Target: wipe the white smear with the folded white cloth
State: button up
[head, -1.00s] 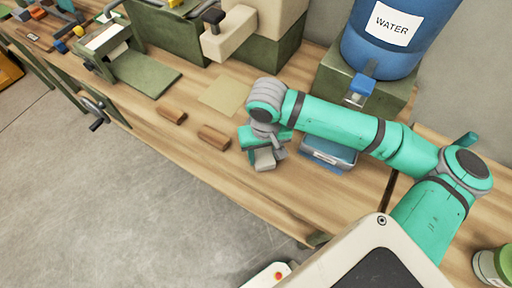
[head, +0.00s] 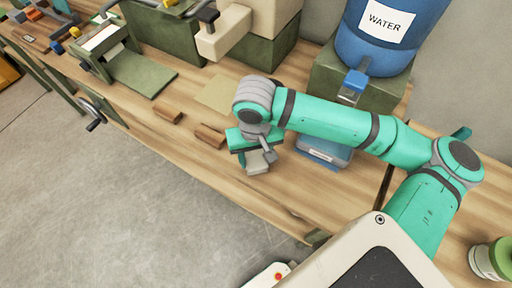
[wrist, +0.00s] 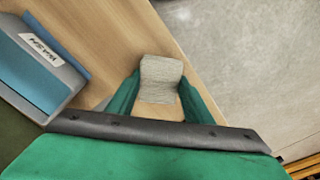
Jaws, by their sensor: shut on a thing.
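My gripper (head: 254,157) is low over the wooden bench, near its front edge. It is shut on the folded white cloth (head: 258,162). In the wrist view the pale cloth (wrist: 161,78) sits between the two green fingers of my gripper (wrist: 157,98), its far end sticking out past them. Bare wood shows just behind the cloth there. I cannot make out the white smear in either view; it may lie under the cloth or the gripper. Whether the cloth touches the bench is hard to tell.
A blue container labelled WASH (wrist: 42,72) stands close beside my gripper. Two brown blocks (head: 167,115) (head: 209,136) and a tan sheet (head: 216,94) lie to the left. A blue water barrel (head: 385,40) stands behind on a green box. The bench's front edge is close.

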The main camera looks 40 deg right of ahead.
jog(key=shift+w+r, duration=0.15)
jog(key=shift+r, duration=2.6)
